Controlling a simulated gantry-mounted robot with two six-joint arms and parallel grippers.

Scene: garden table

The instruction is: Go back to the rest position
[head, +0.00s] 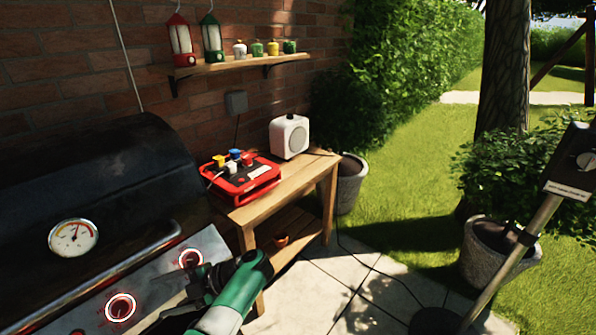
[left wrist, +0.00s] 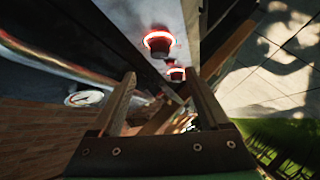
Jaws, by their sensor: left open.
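My left arm is green and white and comes in at the bottom of the head view. My left gripper (head: 178,298) is in front of the grill's control panel, near the knobs. In the left wrist view its two fingers (left wrist: 163,85) stand apart with nothing held between them. A knob with a glowing red ring (head: 120,307) and a second one (head: 190,259) sit on the panel. Both ringed knobs also show in the left wrist view, beyond the fingers. My right gripper is in neither view.
The black grill (head: 110,185) with its lid shut fills the left. A wooden side table (head: 310,172) holds a red power box (head: 240,180) and a white speaker-like box (head: 289,136). A wall shelf (head: 240,65) carries lanterns. Paving (head: 340,290) right of the grill is mostly clear.

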